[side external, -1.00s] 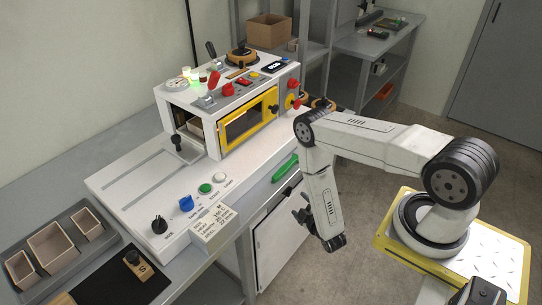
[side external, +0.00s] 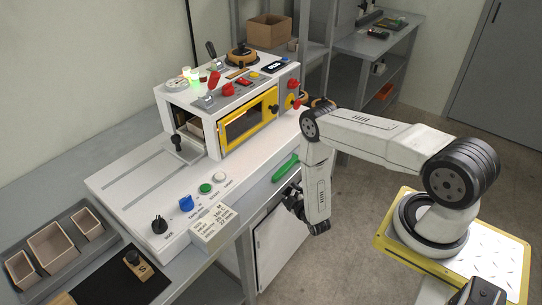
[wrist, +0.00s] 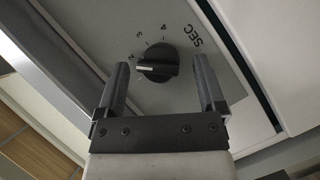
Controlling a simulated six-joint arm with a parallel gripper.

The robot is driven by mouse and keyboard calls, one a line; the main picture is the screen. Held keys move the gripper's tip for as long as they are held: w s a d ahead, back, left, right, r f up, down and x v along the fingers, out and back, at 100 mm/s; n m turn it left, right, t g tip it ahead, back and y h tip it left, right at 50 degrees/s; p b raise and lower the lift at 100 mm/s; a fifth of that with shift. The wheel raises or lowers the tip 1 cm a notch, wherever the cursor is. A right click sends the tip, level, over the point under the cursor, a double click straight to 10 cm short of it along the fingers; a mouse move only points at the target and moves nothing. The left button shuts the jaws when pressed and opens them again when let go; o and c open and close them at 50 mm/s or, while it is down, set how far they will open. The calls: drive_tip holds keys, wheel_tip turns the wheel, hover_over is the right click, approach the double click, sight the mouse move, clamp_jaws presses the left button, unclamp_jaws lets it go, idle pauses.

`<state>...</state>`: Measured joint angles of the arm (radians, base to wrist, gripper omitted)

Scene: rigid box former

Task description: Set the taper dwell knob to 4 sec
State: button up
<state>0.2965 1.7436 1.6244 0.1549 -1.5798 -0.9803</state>
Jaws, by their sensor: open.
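In the wrist view a round black knob (wrist: 157,63) sits on a grey panel (wrist: 203,77) marked SEC, with small numbers in an arc around its left and upper side. My gripper (wrist: 160,62) is open, with one finger to each side of the knob in the picture. I see no contact, and the depth gap is unclear. In the side view my gripper (side external: 291,202) is at the machine's front, and this knob cannot be made out.
The white box former (side external: 135,195) has a blue knob (side external: 186,203), a green button (side external: 205,188) and a black SIZE knob (side external: 160,224) on top. A green handle (side external: 285,168) and a paper card (side external: 215,226) are near my gripper.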

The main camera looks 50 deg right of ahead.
drive_tip(key=shift+w+d, duration=0.1)
drive_tip(key=shift+w, duration=0.05)
clamp_jaws()
